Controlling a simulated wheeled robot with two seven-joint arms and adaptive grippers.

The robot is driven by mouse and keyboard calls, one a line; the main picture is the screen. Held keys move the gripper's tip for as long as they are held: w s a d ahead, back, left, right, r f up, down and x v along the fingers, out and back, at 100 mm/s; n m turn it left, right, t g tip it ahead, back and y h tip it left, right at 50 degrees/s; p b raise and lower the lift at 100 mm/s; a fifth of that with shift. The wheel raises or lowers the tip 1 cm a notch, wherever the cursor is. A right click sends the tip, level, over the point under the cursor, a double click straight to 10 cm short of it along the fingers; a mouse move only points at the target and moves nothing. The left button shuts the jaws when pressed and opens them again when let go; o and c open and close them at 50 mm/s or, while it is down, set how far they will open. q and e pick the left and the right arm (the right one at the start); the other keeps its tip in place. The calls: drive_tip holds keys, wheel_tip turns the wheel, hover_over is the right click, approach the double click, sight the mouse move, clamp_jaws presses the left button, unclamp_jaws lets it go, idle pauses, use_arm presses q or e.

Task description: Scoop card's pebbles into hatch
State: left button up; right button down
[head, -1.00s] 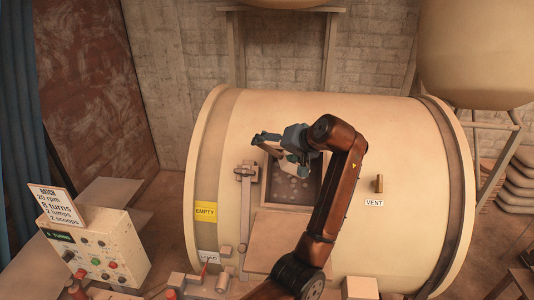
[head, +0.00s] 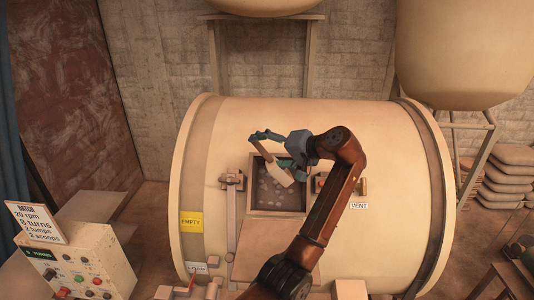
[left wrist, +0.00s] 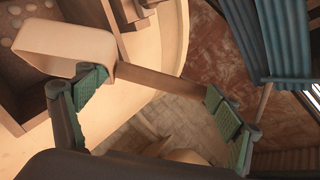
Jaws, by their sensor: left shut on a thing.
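The card (head: 35,222) stands on the control box at the left and reads 20 rpm, 8 turns, 2 lumps, 2 scoops. The hatch (head: 253,200) in the big cream drum is open, and pale round pebbles (head: 270,190) lie inside. My left gripper (head: 285,152) is above the hatch's upper edge, shut on a pale scoop (head: 281,173). The scoop hangs tilted over the opening. In the left wrist view the scoop (left wrist: 65,42) is at upper left, its handle spanning between the green finger pads. Whether it holds pebbles cannot be told. My right gripper is out of view.
The drum (head: 390,230) carries a latch (head: 231,180) left of the hatch, a yellow EMPTY label (head: 192,222) and a VENT label (head: 359,206) at right. The control box (head: 75,265) stands at lower left. Stacked sacks (head: 508,175) lie at far right.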

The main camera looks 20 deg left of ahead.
use_arm(q)
drive_tip(key=shift+s+d+r, duration=0.1)
drive_tip(key=shift+s+r, duration=0.3)
drive_tip(key=shift+r, duration=0.35)
drive_tip(key=s+d+r, duration=0.1)
drive_tip(key=s+r, duration=0.5)
drive_tip(key=r, duration=0.1)
drive_tip(key=shift+d+r, duration=0.3)
drive_tip(key=shift+r, duration=0.1)
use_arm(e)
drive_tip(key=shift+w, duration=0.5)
